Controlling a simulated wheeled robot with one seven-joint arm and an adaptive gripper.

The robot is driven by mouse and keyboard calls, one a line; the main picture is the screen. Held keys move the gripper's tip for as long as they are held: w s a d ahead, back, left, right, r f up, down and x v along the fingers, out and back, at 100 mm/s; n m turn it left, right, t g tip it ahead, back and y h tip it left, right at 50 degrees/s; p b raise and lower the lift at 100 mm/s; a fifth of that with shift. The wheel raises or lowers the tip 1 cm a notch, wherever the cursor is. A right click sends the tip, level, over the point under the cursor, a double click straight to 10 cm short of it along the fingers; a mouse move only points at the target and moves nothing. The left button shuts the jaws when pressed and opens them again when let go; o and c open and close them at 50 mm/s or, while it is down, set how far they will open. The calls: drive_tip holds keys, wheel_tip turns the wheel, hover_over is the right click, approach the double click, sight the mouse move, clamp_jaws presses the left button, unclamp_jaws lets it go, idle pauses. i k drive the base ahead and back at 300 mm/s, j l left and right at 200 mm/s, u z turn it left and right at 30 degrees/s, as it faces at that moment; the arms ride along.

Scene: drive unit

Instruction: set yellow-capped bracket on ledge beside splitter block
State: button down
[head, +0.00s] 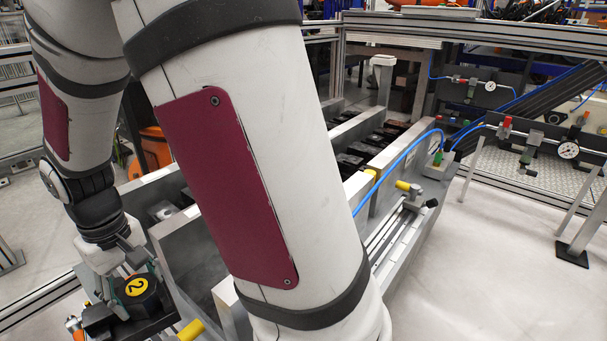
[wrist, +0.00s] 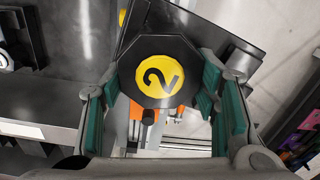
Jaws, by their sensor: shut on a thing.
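The yellow-capped bracket (wrist: 188,98) is a black eight-sided piece with a yellow disc marked "2" on top. My gripper (wrist: 158,88) is shut on it, with a green pad against each side. In the head view the bracket (head: 150,303) shows at lower left, and my gripper (head: 120,285) reaches down to it, partly hidden. A dark plate (wrist: 225,52) lies close behind or under the bracket; I cannot tell if they touch. A small block (head: 438,166) with a blue hose and green fitting, perhaps the splitter block, sits on the machine's right end.
The grey machine frame (head: 178,228) with open bays stands right of my gripper. My own arm hides much of its middle. Yellow-ended handles (head: 190,330) stick out near the front. Gauges (head: 568,150) hang on the right rail.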

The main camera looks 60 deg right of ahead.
sight(427, 185)
drive_tip(key=k+l+z, duration=0.1)
drive_tip(key=l+z, duration=0.6)
drive_tip(key=l, duration=0.2)
drive_tip(key=l+z, duration=0.3)
drive_tip(key=l, duration=0.15)
drive_tip(key=i+l+z, duration=0.15)
drive_tip(key=l+z, duration=0.2)
drive_tip(key=i+l+z, duration=0.15)
drive_tip(key=l+z, duration=0.2)
drive_tip(key=l, duration=0.2)
drive_tip(key=i+l+z, duration=0.15)
drive_tip(key=l+z, duration=0.2)
